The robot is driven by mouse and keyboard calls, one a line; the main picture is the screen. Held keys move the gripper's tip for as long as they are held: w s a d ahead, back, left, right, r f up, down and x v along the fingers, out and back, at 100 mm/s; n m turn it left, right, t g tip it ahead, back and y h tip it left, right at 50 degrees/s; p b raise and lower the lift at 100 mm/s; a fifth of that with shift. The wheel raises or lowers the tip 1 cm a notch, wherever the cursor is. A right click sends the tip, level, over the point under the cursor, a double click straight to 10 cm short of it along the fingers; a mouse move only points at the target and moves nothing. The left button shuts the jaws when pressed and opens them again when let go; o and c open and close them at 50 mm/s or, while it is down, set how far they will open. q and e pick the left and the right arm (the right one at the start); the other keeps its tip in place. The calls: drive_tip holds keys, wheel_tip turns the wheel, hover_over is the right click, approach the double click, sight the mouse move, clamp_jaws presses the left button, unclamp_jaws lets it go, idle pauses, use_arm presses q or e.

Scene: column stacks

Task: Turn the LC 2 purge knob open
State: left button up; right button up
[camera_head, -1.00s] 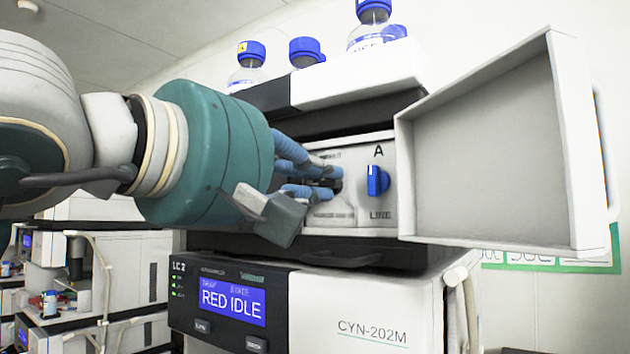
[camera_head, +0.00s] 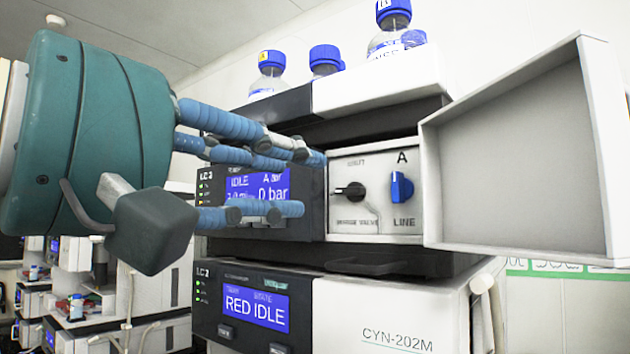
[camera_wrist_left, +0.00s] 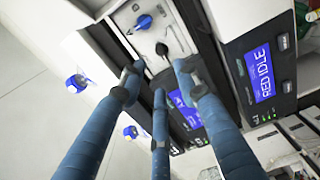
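The black purge valve knob (camera_head: 350,190) sits on a white panel, its pointer roughly horizontal, pointing left. Small print under it reads as purge valve. It also shows in the left wrist view (camera_wrist_left: 162,49), just beyond the fingertips. A blue knob (camera_head: 401,187) marked A and LINE is to its right. My left gripper (camera_head: 308,182) is open and empty, its blue fingers spread, left of the black knob and apart from it. My right gripper is in neither view.
An open white door (camera_head: 520,165) stands out on the panel's right. The unit below (camera_head: 390,310) is labelled LC 2 and reads RED IDLE. The upper unit's display (camera_head: 258,187) is partly behind my fingers. Blue-capped bottles (camera_head: 326,60) stand on top.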

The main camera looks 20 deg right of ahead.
use_arm(q)
drive_tip(key=shift+v, duration=1.15)
